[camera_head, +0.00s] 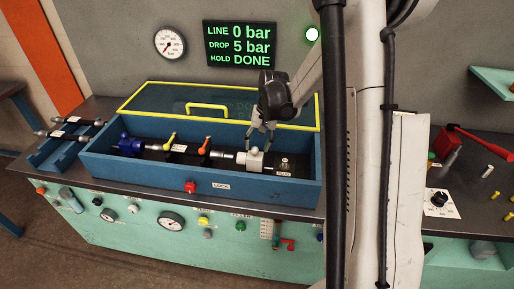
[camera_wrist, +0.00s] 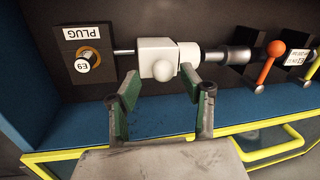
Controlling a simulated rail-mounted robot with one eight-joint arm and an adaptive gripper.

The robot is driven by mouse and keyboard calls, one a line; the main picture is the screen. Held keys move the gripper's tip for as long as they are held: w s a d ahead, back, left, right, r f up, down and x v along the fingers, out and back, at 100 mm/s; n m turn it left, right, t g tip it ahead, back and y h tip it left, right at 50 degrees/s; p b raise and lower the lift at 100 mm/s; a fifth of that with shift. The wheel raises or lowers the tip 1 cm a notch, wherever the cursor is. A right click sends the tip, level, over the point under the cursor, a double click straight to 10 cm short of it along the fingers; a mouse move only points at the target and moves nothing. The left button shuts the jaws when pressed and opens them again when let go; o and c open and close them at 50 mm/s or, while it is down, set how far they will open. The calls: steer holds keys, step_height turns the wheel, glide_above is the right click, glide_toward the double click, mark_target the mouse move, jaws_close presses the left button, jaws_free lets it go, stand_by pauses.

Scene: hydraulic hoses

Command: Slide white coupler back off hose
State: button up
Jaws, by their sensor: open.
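The white coupler (camera_head: 252,160) sits in line with the steel and black hose end inside the blue box. In the wrist view the white coupler (camera_wrist: 157,57) is a block with a round knob on its face and a white collar on its right, against the metal-and-black hose end (camera_wrist: 235,57). A thin rod runs from its left side to the block labelled PLUG (camera_wrist: 90,53). My gripper (camera_wrist: 167,86) is open, its green-padded fingers spread around the coupler's near side. In the head view my gripper (camera_head: 262,128) is just above the coupler. Contact cannot be told.
The blue box (camera_head: 140,176) has a raised yellow-framed lid (camera_head: 290,124) behind. An orange-handled lever (camera_head: 204,146) and a yellow one (camera_head: 170,140) stand left of the coupler. A red knob (camera_head: 190,187) is on the box front. The display (camera_head: 239,45) reads LINE 0 bar.

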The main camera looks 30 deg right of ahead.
step_height(320, 180, up, 10)
steer(key=s+d, duration=0.1)
steer(key=shift+d, duration=0.4)
